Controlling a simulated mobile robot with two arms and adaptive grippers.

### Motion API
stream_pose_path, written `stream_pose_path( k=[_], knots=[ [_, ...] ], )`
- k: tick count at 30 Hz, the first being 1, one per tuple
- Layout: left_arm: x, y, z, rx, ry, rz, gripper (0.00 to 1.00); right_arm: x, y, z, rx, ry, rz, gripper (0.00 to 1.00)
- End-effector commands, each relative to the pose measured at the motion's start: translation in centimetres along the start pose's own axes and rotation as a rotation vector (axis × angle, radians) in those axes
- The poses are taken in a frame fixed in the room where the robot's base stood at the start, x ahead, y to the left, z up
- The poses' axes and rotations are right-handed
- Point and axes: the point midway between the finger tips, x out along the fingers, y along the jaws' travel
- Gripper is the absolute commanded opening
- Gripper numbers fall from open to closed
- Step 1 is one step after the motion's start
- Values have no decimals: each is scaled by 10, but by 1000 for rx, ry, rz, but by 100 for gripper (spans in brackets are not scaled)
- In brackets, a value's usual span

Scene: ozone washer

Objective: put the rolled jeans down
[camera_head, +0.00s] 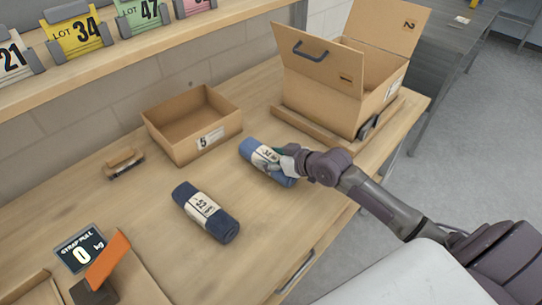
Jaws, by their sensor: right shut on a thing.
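A lighter blue roll of jeans (256,152) with a white paper band lies on or just over the wooden table, right of the middle. My right gripper (287,163) is shut on the right part of this roll; its fingers hide some of it. I cannot tell whether the roll touches the table. A second, dark navy roll of jeans (206,211) with a white band marked 52 lies on the table to the lower left, apart from the gripper. My left gripper is not in view.
An open cardboard box marked 5 (189,150) stands behind the rolls. A larger open carton (315,84) stands at the back right. A brush-like block (124,162) lies at left.

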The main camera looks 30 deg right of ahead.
Motion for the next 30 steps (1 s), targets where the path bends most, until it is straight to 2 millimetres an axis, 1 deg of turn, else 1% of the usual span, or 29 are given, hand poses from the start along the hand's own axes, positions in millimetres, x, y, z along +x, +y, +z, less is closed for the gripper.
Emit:
stream_pose_path(
  k=[7,8,9,12,23,26,29,30],
  knots=[
    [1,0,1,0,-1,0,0,0,0,0,0,3,0,10],
    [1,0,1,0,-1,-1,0,1,0,1,0,0,0,65],
    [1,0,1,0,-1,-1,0,0,0,1,0,0,0,72],
    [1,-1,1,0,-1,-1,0,0,0,1,0,0,0,87],
    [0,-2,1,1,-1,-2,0,-1,0,-1,0,0,0,87],
    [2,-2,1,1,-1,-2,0,-10,1,1,-1,-2,1,87],
    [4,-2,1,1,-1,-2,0,-27,0,2,-4,-2,0,87],
    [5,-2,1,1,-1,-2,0,-36,0,2,-5,-4,-1,87]
  ],
)
